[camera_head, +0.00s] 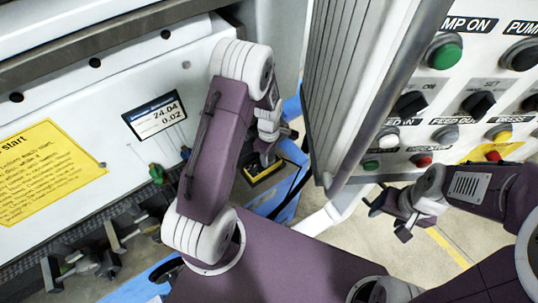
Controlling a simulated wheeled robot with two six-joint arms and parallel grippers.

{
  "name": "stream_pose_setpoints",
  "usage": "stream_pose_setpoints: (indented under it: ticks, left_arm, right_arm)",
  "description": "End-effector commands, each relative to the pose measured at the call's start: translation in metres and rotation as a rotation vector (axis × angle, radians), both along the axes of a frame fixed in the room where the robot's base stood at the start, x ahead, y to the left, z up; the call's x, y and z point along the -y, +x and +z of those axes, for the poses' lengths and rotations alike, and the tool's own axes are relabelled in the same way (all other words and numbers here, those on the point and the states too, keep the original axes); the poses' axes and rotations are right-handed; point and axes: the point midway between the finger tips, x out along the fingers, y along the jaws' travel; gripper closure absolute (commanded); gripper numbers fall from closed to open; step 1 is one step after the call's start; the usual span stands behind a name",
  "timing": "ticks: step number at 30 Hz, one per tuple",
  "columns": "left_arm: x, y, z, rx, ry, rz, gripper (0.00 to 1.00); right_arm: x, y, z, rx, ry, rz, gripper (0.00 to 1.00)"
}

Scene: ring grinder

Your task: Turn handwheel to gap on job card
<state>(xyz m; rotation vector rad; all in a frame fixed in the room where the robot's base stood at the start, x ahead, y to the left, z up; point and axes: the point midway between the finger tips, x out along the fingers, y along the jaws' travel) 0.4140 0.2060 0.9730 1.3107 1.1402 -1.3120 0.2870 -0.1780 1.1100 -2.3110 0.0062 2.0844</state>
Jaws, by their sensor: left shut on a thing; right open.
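A small display (155,116) on the white machine front reads 24.04 with 0.02 below it. A yellow sheet (48,172), its heading ending in "start", is on the machine front at the left; its small text is too blurred to read. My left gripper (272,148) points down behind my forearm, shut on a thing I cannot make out. I cannot identify the handwheel; my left arm covers part of that area. My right gripper (390,214) is open and empty, low in front of the button panel.
The button panel (455,100) with green, black, yellow and red controls stands at the right, beside a grey ribbed cover (345,80). A yellow-and-black object (264,172) sits by blue parts below my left gripper. Dark clamp-like knobs (112,240) line the lower left.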

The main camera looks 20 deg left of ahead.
Motion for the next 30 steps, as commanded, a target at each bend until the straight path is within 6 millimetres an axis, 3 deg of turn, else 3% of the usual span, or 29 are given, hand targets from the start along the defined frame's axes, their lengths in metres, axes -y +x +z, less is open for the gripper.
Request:
stream_pose_setpoints:
  ticks: [12, 26, 27, 29, 30]
  left_arm:
    - [-0.0001, 0.0003, 0.0005, 0.001, 0.000, 0.140, 0.97]
    - [0.0000, 0.0004, 0.0005, 0.001, 0.000, 0.151, 0.97]
    - [0.0000, 0.0004, 0.0005, 0.001, 0.000, 0.151, 0.53]
    - [0.0000, 0.0004, 0.0005, 0.001, 0.000, 0.151, 0.37]
    - [-0.0001, 0.0003, 0.0004, 0.001, 0.000, 0.151, 0.34]
  right_arm:
    - [0.0000, 0.0000, -0.0006, 0.000, 0.000, 0.000, 0.47]
    - [0.0000, 0.0000, -0.0006, 0.000, 0.000, 0.000, 0.47]
    - [0.0000, 0.0000, -0.0006, 0.000, 0.000, 0.000, 0.47]
    - [0.0000, 0.0000, -0.0006, 0.000, 0.000, 0.000, 0.47]
    - [0.0000, 0.0000, -0.0006, 0.000, 0.000, 0.000, 0.47]
